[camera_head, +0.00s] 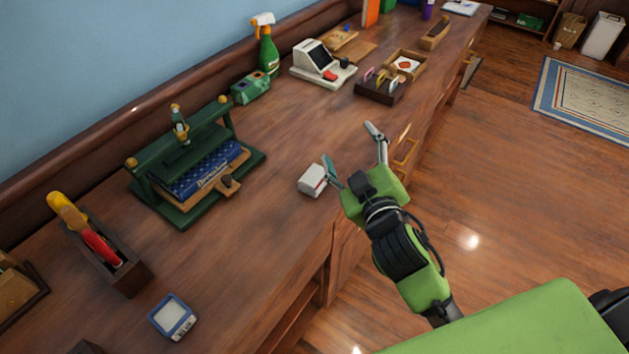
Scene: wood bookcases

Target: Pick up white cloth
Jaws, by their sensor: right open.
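I cannot make out a clear white cloth. My right gripper (348,143) is open and empty over the front of the desk. Its left finger is beside the white item and partly overlaps it in view; contact is unclear. A flat white sheet-like thing (461,7) lies at the desk's far end, too small to identify. My left gripper is not in view.
A green press (190,165) stands left, with a tool box (105,255) and a small white-and-blue device (173,316) nearer. A card terminal (322,65), a dark stamp holder (380,86) and a green spray bottle (266,48) stand farther back. The middle desktop is clear.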

